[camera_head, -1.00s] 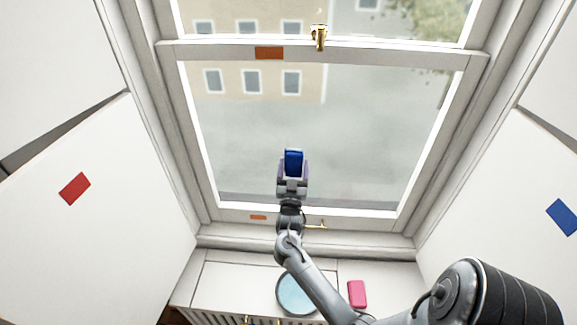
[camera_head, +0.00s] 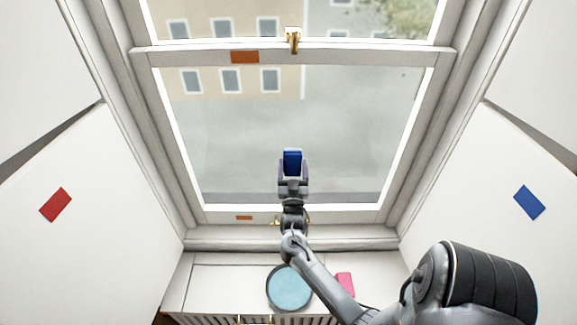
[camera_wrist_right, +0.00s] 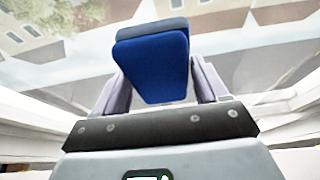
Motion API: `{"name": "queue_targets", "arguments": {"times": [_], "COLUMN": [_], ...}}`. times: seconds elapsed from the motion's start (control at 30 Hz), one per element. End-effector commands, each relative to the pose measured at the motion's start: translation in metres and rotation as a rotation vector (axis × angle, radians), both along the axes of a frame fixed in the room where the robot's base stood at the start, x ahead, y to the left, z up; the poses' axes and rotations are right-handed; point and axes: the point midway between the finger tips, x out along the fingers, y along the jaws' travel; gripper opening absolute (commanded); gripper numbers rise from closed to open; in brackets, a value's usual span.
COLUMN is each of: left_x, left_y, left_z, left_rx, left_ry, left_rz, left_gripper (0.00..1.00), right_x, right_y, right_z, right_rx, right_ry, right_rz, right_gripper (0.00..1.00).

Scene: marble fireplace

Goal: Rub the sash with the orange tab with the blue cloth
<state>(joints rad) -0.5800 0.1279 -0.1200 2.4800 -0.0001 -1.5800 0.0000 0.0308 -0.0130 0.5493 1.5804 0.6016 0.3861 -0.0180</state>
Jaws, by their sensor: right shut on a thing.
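My right gripper (camera_head: 292,172) is shut on the blue cloth (camera_head: 292,160), a thick folded pad. The cloth also shows between the fingers in the right wrist view (camera_wrist_right: 160,65). The gripper stands in front of the lower half of the lower sash's glass, near its middle. Whether the cloth touches the glass is unclear. The lower sash (camera_head: 400,60) has a white frame with an orange tab (camera_head: 245,57) on its top rail and a smaller orange tab (camera_head: 244,218) on its bottom rail. My left gripper is not in view.
A brass latch (camera_head: 292,40) sits on the meeting rail. On the sill are a round light-blue dish (camera_head: 289,288) and a pink block (camera_head: 346,281), partly behind my right arm. Side panels bear a red patch (camera_head: 55,205) and a blue patch (camera_head: 529,203).

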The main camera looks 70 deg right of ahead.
Motion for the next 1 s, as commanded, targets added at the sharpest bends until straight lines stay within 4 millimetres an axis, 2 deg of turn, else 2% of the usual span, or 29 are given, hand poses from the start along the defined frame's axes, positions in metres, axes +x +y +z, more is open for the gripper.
{"name": "queue_targets", "arguments": {"times": [0.43,0.77,1.0], "left_x": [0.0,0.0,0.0], "left_y": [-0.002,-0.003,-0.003], "left_z": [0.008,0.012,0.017], "left_rx": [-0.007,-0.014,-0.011], "left_ry": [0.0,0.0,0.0], "left_rz": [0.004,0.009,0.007], "left_gripper": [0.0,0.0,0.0], "right_x": [-0.026,-0.037,-0.055], "right_y": [-0.014,-0.02,-0.026], "right_z": [0.001,0.001,0.001], "right_rx": [-0.001,0.0,0.0], "right_ry": [0.002,0.001,0.001], "right_rz": [-0.002,-0.003,-0.005], "right_gripper": [0.49,0.49,0.49]}}
